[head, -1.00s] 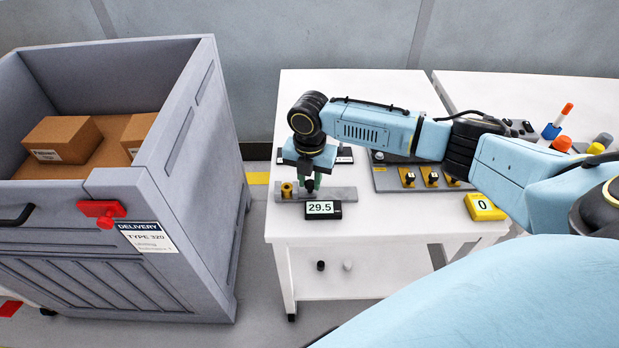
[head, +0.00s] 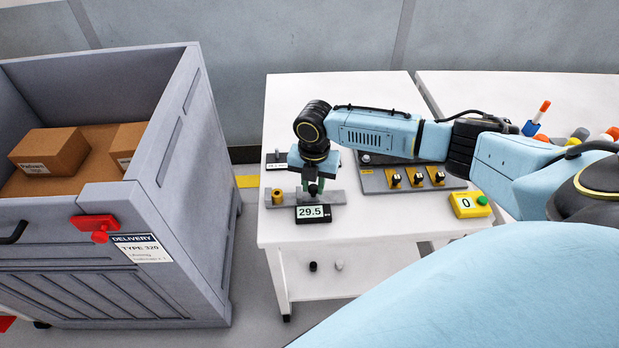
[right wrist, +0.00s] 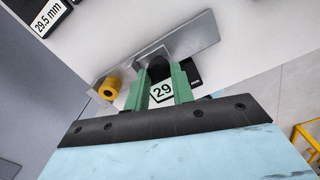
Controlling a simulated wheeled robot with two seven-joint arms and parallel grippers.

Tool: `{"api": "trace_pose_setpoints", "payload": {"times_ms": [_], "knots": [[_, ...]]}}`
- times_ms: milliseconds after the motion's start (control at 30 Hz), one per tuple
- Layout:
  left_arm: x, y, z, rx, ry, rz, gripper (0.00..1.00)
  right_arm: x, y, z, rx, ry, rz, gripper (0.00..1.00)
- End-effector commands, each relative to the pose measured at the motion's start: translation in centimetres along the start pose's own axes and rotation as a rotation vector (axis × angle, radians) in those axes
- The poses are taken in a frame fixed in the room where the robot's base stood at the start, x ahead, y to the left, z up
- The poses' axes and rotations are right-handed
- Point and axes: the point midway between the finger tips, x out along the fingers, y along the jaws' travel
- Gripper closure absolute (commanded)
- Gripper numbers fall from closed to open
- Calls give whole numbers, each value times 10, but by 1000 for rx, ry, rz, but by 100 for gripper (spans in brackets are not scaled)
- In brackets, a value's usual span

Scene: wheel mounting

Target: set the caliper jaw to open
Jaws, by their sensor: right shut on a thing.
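The caliper is a grey metal bar (head: 337,198) lying near the front left of the white table, with a brass knob (head: 277,196) at its left end. Its black display (head: 313,213) reads 29.5. In the right wrist view the bar (right wrist: 195,38), the brass knob (right wrist: 110,89) and part of the display (right wrist: 162,92) show. My right gripper (head: 313,188) points down over the bar, right of the brass knob. Its green fingers (right wrist: 160,76) are shut on the caliper's dark slider knob (right wrist: 159,67), which they partly hide. My left gripper is out of view.
Behind the caliper lies a dark block with a label (head: 277,162), which reads 29.5 mm in the right wrist view. A grey panel with knobs (head: 440,186) and a yellow counter showing 0 (head: 465,206) are to the right. A grey crate (head: 180,150) stands left.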

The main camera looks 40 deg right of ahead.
Motion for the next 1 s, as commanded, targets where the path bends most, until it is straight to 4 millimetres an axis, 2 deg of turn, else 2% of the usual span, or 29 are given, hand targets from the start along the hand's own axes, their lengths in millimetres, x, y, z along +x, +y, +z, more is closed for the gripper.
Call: {"api": "trace_pose_setpoints", "payload": {"times_ms": [33,200,467,567,667,1000], "knots": [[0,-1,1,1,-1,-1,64,0,-4,3,5,-4,-12,73],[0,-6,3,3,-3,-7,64,1,-4,2,5,-4,-11,54],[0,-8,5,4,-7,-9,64,0,-2,2,4,-3,-7,54],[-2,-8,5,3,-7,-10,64,-7,-2,2,3,-4,-5,54],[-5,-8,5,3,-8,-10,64,-22,-2,2,4,-6,-5,54],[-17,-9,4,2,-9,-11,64,-98,-1,2,4,-6,-5,54]]}}
